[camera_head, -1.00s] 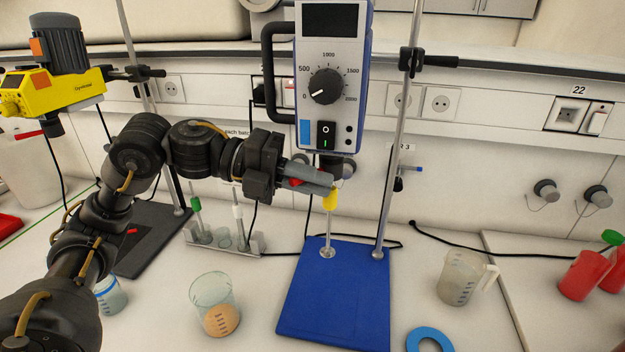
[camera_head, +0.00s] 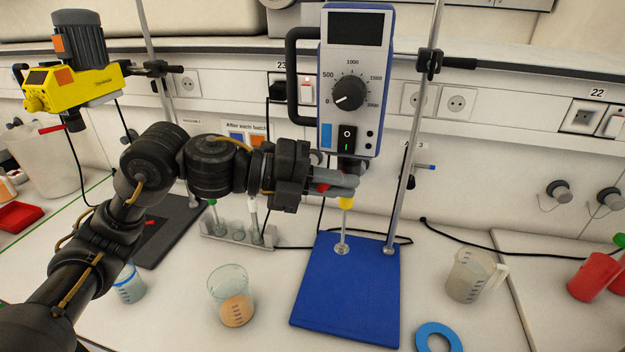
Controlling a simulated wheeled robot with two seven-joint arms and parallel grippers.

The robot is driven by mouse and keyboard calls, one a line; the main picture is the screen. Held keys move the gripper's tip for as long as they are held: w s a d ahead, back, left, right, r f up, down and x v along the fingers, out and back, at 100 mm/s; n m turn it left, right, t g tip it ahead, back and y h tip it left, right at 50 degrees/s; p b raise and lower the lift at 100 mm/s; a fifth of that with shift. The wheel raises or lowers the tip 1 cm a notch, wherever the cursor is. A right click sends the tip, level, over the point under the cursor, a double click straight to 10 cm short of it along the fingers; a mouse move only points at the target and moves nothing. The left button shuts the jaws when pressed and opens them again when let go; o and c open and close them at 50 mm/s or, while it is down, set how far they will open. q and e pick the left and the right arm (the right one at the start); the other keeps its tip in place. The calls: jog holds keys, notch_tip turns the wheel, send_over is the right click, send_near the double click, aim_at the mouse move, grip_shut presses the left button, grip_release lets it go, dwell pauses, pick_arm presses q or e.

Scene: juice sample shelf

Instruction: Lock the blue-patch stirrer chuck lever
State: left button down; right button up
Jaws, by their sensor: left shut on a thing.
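The stirrer (camera_head: 354,75) with the blue patch (camera_head: 327,136) on its front hangs above a blue base plate (camera_head: 345,300). My left gripper (camera_head: 346,186) reaches in from the left, just below the stirrer body at its chuck. Its grey fingers are shut on the chuck lever, of which a small red part (camera_head: 322,187) shows by the fingers. The fingers hide most of the chuck and lever, so I cannot tell the lever's exact angle. A yellow collar (camera_head: 346,203) on the stirring shaft shows just below the fingertips. My right gripper is not in view.
A yellow stirrer (camera_head: 70,88) stands at the left. A beaker with orange liquid (camera_head: 232,300) is left of the blue plate. A rack of tubes (camera_head: 238,236) stands behind it.

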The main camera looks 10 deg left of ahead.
pick_arm(q)
jog(key=c, duration=1.9)
grip_release()
jog(key=o, duration=0.4)
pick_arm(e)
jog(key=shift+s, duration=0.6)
